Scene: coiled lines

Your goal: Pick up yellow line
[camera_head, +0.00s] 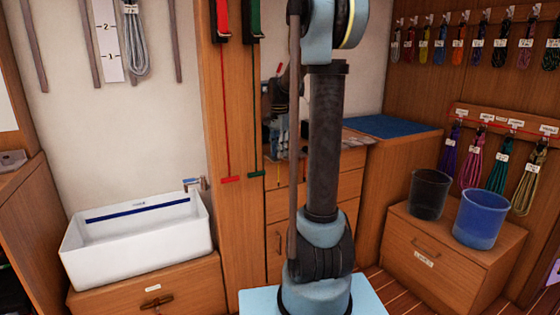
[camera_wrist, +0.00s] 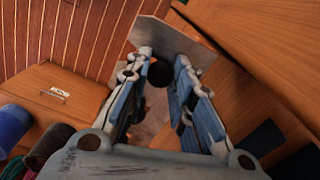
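A small yellow coiled line (camera_head: 424,46) hangs from the upper rack on the right wall in the head view, between a red coil (camera_head: 409,45) and a blue coil (camera_head: 440,48). A pale yellow-beige coil (camera_head: 527,185) hangs at the right end of the lower rack. My gripper (camera_wrist: 161,75) shows in the wrist view with its two fingers apart. No line shows between them; a dark round shape there is unclear. In the head view my arm stands in the middle, away from the racks, and I cannot make out the fingers clearly.
A blue bucket (camera_head: 480,219) and a dark bucket (camera_head: 429,194) stand on a wooden cabinet (camera_head: 435,265) below the racks. A white sink (camera_head: 135,242) is at left. Purple, pink and teal coils hang on the lower rack. Wooden floor (camera_wrist: 60,35) shows in the wrist view.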

